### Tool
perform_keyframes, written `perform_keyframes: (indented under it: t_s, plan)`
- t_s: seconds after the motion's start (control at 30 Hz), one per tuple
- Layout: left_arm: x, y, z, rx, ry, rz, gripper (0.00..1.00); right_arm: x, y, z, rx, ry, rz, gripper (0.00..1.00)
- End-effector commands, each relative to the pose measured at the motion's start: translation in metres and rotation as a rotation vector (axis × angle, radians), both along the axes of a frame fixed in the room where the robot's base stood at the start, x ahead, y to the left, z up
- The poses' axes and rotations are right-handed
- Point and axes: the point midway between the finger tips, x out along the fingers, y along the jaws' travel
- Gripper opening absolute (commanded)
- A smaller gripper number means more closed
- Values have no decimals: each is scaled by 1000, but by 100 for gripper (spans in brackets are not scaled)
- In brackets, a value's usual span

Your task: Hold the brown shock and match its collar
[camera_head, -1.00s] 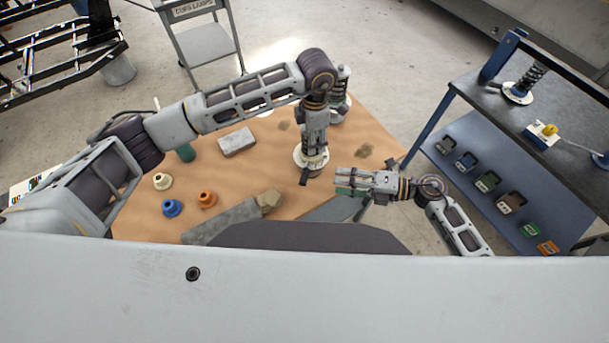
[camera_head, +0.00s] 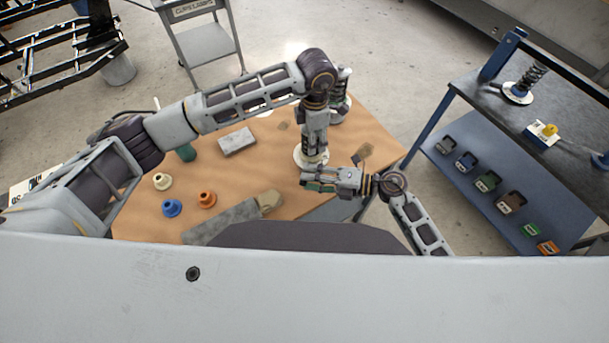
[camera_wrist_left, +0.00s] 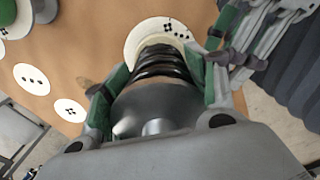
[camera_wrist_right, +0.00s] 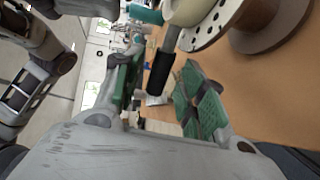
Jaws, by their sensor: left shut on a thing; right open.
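The shock (camera_wrist_left: 160,70) stands upright in my left gripper (camera_wrist_left: 155,85), its dark coils and dark rounded end between the green-padded fingers. My right gripper (camera_head: 306,180) is open just in front of that plate. In the right wrist view, a grey rod with a black sleeve (camera_wrist_right: 160,72) lies between the open fingers (camera_wrist_right: 160,90), below a cream collar-like part (camera_wrist_right: 186,10). Loose collars are cream (camera_head: 162,181), blue (camera_head: 171,208) and orange (camera_head: 207,199).
A grey block (camera_head: 237,141) and a green cylinder (camera_head: 186,152) lie on the brown table (camera_head: 140,215). Another shock (camera_head: 341,103) stands at the table's back right. A rack (camera_head: 560,185) with small coloured boxes stands at right. A grey bar (camera_head: 222,220) lies in front.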

Motion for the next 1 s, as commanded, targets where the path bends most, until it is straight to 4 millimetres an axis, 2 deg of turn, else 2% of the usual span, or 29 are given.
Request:
perform_keyframes:
  t_s: [0.3,0.7,1.0]
  plan:
    - [0,0,0,-1,0,0,28,5,21,-4,0,0,0,41]
    - [0,0,0,-1,0,0,28,5,24,-5,-1,0,0,39]
    - [0,0,0,0,0,0,28,5,24,-5,-1,0,0,1]
